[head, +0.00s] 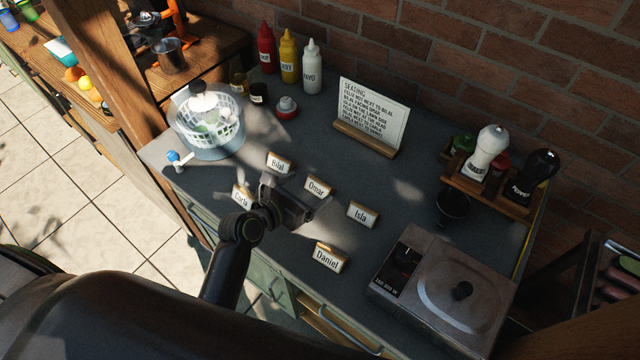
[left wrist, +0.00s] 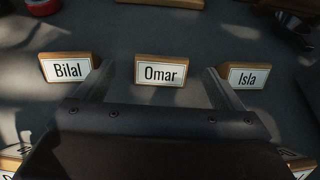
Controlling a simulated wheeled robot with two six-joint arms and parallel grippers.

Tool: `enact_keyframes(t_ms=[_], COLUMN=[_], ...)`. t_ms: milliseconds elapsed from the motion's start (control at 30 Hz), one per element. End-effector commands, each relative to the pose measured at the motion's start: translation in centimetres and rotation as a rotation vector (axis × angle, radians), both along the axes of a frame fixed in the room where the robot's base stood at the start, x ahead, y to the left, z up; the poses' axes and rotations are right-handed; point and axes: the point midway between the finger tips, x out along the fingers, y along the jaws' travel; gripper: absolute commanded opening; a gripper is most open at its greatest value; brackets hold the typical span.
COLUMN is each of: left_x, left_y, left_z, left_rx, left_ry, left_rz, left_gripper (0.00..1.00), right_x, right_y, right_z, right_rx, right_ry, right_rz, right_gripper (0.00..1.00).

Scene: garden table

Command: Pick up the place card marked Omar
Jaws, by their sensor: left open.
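The Omar place card (head: 317,187) is a white label on a small wooden block, standing on the grey counter. In the left wrist view the Omar card (left wrist: 161,71) is centred, just beyond the gap between the fingers. My left gripper (head: 300,197) is open and empty, low over the counter, on the near side of the Omar card. Its spread fingers also show in the left wrist view (left wrist: 160,88). I cannot tell if either finger touches a card. My right gripper is not in view.
The Bilal (head: 278,163), Isla (head: 362,214), Carla (head: 241,196) and Daniel (head: 328,257) cards stand close around. A seating sign (head: 373,115) stands behind. A salad spinner (head: 209,125) is at left, a lidded metal appliance (head: 440,290) at right, a dark cup (head: 453,206) behind it.

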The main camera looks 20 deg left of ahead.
Motion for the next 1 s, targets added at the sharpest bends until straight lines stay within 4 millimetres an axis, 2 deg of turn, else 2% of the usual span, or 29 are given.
enact_keyframes(t_ms=[233,600,900,1000], left_x=[1.1,4.3,4.5,4.5], left_y=[-0.6,-2.0,-2.1,-2.1], left_z=[-0.6,-2.5,-2.7,-2.6], left_rx=[-0.002,0.0,0.001,0.001], left_ry=[0.002,0.001,0.002,0.002], left_rz=[0.0,0.0,0.001,0.001], left_gripper=[0.89,0.89,0.89,0.76], right_x=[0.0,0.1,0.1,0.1], right_y=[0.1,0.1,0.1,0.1], right_z=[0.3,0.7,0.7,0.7], right_rx=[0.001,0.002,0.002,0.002], right_ry=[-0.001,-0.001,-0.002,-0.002], right_rz=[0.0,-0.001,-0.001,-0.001], right_gripper=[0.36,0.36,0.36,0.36])
